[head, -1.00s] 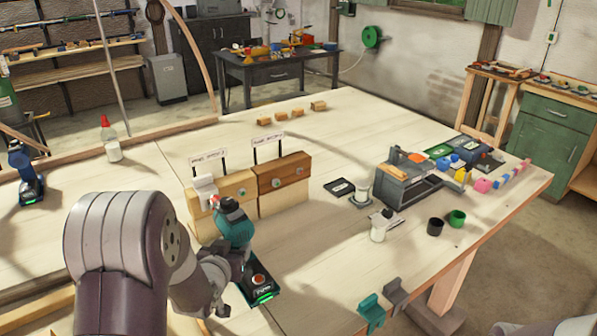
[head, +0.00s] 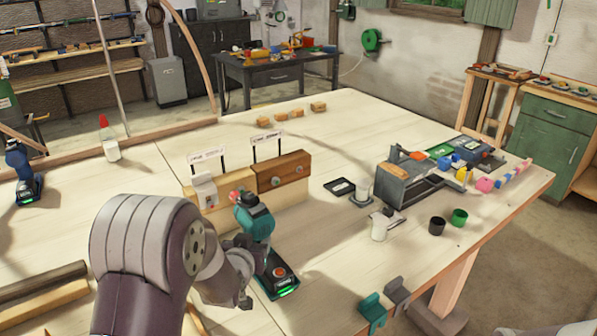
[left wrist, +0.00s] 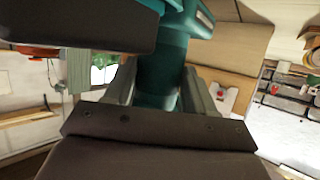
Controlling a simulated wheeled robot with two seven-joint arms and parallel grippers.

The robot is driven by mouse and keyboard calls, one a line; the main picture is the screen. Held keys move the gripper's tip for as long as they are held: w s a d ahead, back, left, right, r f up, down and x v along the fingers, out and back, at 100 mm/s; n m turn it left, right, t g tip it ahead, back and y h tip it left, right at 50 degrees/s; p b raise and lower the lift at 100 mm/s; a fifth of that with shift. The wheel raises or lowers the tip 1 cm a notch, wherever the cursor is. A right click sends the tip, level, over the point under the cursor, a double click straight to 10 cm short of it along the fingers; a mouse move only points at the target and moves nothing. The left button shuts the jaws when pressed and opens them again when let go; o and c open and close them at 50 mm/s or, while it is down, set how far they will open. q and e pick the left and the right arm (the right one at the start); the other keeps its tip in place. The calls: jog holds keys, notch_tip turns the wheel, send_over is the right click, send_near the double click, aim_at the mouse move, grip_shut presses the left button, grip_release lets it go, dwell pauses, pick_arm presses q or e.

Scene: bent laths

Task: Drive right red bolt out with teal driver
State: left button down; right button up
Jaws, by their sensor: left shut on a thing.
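The teal driver (head: 254,220) stands upright in my left gripper (head: 250,258), its black battery base (head: 277,277) with a green light low at the front. In the left wrist view my fingers (left wrist: 158,92) are shut around its teal handle (left wrist: 160,72). The driver's nose points left, close to the light wood board (head: 222,187). A small red piece (head: 235,195) shows at the nose; whether it sits on the bit or in the board I cannot tell. Another reddish bolt (head: 212,204) is at the board's left. My right gripper is out of view.
A dark brown board (head: 284,172) with two pale bolts stands right of the light one; labels stand behind both. Teal (head: 372,311) and grey (head: 397,291) holders sit at the front edge. A grey tool caddy (head: 405,185) and cups are to the right.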

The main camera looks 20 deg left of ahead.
pick_arm(q)
jog(key=w+d+p, duration=0.5)
jog(key=w+d, duration=1)
jog(key=w, duration=0.2)
jog(key=shift+w+r+p, duration=0.25)
jog(key=shift+w+p, duration=0.05)
jog(key=shift+w, duration=0.05)
dwell(0.4)
jog(key=shift+w+a+f+b, duration=0.25)
jog(key=shift+a+f+b, duration=0.05)
jog(key=shift+f+b, duration=0.35)
jog(key=shift+w+a+f+b, duration=0.2)
jog(key=shift+a+f+b, duration=0.1)
jog(key=shift+f+b, duration=0.3)
jog(key=shift+f, duration=0.1)
jog(key=shift+w+a, duration=0.1)
jog(key=shift+w+a, duration=0.35)
jog(key=shift+a, duration=0.05)
jog(key=shift+w+a+f, duration=0.1)
jog(key=shift+a, duration=0.05)
dwell(0.6)
